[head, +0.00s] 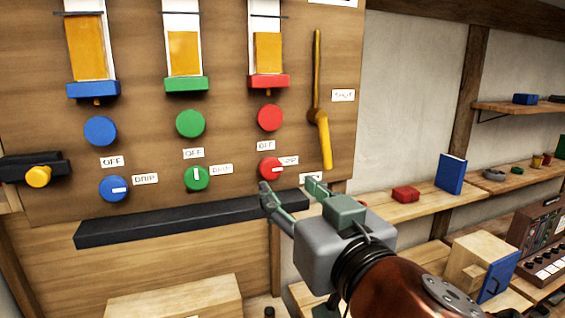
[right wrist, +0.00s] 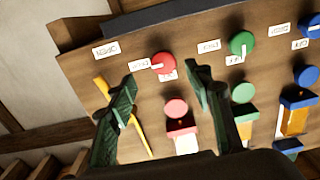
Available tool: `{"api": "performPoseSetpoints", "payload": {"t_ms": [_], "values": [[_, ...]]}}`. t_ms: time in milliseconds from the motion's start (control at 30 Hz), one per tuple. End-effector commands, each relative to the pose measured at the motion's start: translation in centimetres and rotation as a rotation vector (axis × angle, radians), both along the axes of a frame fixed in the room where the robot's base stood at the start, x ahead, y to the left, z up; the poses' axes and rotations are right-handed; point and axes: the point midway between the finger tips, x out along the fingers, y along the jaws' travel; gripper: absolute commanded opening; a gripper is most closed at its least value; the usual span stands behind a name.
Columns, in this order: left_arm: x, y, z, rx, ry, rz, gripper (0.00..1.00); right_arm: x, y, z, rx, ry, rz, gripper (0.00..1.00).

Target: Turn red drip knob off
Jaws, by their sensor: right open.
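The red drip knob (head: 270,168) is a round red dial low on the wooden panel (head: 220,140). Its white pointer points right, toward the DRIP label (head: 289,160); the OFF label (head: 265,146) is above it. In the right wrist view, turned over, the red drip knob (right wrist: 163,62) shows with its pointer to the left. My right gripper (head: 291,190) is open and empty, just below and in front of the knob. In the wrist view, the knob appears between and beyond the fingers of the right gripper (right wrist: 160,80), apparently untouched. My left gripper is not in view.
A plain red disc (head: 270,117) is above the knob, and a yellow lever (head: 322,130) is to its right. Green (head: 196,178) and blue (head: 114,189) dials are to the left. A dark ledge (head: 170,221) runs below. Shelves with a red box (head: 405,194) stand right.

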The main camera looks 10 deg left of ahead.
Motion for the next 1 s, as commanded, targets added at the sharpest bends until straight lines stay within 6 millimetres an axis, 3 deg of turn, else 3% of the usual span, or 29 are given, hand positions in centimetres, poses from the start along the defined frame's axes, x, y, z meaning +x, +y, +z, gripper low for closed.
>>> {"api": "performPoseSetpoints", "payload": {"t_ms": [133,333,467,567,800,933,1000], "values": [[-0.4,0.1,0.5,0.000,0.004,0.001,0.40,0.7,0.8,0.2,-0.002,-0.003,0.001,0.47],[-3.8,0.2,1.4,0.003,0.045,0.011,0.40,3.4,2.6,0.3,-0.002,-0.002,0.002,0.47],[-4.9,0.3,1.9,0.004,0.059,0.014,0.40,4.9,3.6,0.3,-0.001,-0.002,0.001,0.47],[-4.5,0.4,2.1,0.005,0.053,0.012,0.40,5.6,4.0,0.2,-0.002,-0.003,0.001,0.47],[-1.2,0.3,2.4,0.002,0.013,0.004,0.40,6.1,4.3,0.1,-0.001,-0.004,0.000,0.47],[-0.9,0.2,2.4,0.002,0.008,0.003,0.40,6.1,4.3,0.1,-0.001,-0.004,0.000,0.46],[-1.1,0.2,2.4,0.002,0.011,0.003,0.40,6.1,4.3,0.1,-0.001,-0.004,0.000,0.41]]}}
